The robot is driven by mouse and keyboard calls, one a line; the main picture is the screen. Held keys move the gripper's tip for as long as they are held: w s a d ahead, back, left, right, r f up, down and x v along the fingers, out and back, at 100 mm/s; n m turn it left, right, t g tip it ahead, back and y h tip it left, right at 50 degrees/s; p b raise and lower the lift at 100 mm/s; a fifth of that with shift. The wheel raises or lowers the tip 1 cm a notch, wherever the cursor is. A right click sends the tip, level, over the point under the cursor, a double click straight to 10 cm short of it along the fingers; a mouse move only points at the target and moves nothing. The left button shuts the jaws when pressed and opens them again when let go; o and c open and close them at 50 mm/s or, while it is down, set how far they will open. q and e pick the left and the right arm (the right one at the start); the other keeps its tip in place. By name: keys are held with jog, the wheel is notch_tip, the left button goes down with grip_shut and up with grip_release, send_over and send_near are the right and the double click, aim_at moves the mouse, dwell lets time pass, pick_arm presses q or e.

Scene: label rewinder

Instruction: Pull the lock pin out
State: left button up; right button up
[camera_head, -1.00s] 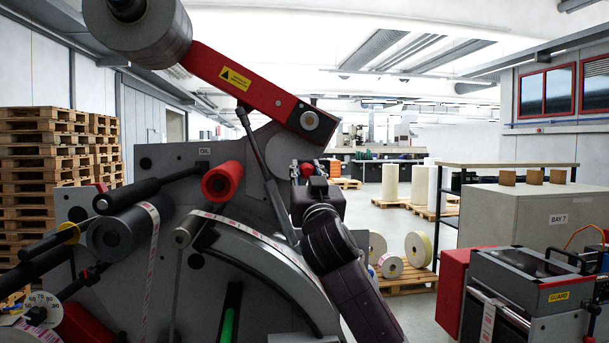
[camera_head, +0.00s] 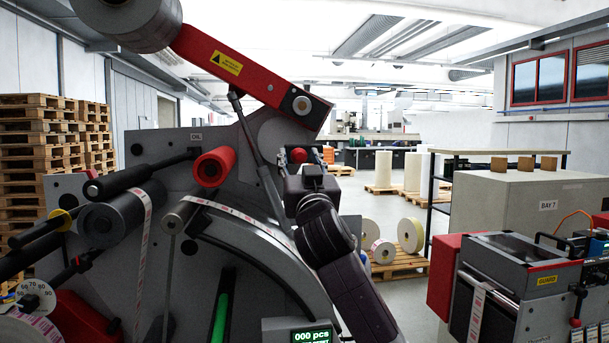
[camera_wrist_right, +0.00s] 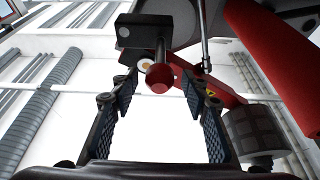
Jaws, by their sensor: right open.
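The lock pin shows as a round red knob (camera_head: 298,155) on the rewinder, beneath the lower end of the red arm. In the right wrist view the red knob (camera_wrist_right: 160,79) hangs on a short stem from a dark block (camera_wrist_right: 145,35). My right gripper (camera_head: 306,162) is in front of the knob, and its wrist hides part of the machine. In the wrist view its two dark fingers (camera_wrist_right: 160,88) are spread apart, one on each side of the knob, with a visible gap on both sides. My left gripper is not in view.
The red arm (camera_head: 240,66) with a grey roll (camera_head: 140,20) slants above my gripper. A grey strut (camera_head: 258,155) and a red roller (camera_head: 214,167) are close on the left. A guarded machine (camera_head: 520,285) stands at the lower right.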

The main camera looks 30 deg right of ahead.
jog(key=v, duration=1)
jog(key=shift+s, duration=0.4)
